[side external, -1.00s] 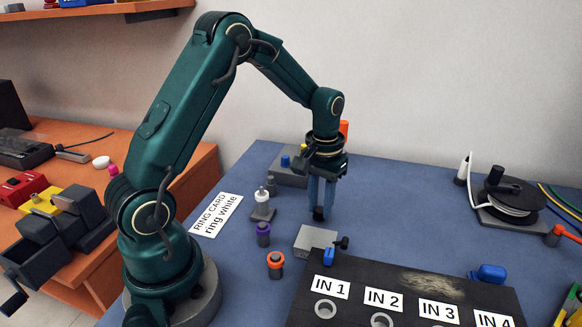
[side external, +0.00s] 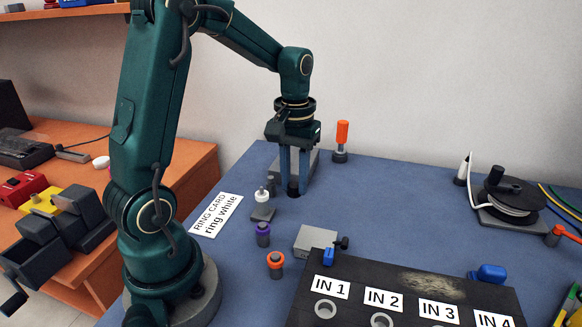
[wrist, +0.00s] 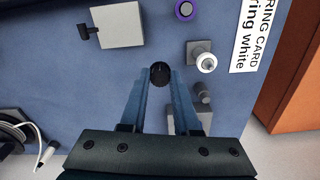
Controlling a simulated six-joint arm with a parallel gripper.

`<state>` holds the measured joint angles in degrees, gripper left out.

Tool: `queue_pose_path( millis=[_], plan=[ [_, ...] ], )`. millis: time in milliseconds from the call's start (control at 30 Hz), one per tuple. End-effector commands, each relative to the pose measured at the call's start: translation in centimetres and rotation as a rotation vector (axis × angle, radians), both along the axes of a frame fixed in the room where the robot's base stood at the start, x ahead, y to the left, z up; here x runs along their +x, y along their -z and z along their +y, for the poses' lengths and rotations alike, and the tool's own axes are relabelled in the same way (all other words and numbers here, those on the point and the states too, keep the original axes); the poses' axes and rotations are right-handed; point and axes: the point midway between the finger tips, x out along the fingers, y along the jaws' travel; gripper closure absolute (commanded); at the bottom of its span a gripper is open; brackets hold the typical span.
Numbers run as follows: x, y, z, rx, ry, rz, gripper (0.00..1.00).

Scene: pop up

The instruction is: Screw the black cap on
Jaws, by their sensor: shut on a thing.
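The black cap (side external: 293,190) is between the fingertips of my gripper (side external: 293,180), which points straight down and is shut on it. The cap also shows in the wrist view (wrist: 159,74), gripped at the tips of the blue fingers. The white-ringed piece (side external: 262,196) stands upright on a small grey square base (side external: 263,214), left of the cap in the side view. In the wrist view the white-ringed piece (wrist: 206,63) is right of the cap and apart from it. How high the cap is above the table is hard to tell.
A purple-ringed piece (side external: 263,229) and an orange-ringed piece (side external: 275,261) stand nearer the camera. A grey block (side external: 316,239) and a dark panel with labelled holes (side external: 400,292) lie to the right. An orange-topped post (side external: 342,138) stands behind. The "ring white" card (side external: 216,214) lies left.

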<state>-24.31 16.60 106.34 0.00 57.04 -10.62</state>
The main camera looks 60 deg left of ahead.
Motion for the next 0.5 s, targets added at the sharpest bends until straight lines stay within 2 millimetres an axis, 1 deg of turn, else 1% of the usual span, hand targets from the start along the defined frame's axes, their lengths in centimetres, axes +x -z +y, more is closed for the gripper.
queue_pose_path(
  millis=[33, 100, 200, 333, 500],
  plan=[
    [-1.0, -1.3, 1.0, 0.003, -0.065, -0.009, 1.0],
    [-2.3, -2.7, 2.1, 0.004, -0.144, -0.008, 1.0],
    [-3.9, -4.2, 3.4, 0.003, -0.236, -0.006, 1.0],
    [-4.7, -5.3, 4.6, 0.001, -0.298, -0.002, 1.0],
    [-4.9, -5.6, 5.1, -0.001, -0.319, 0.002, 1.0]
  ],
)
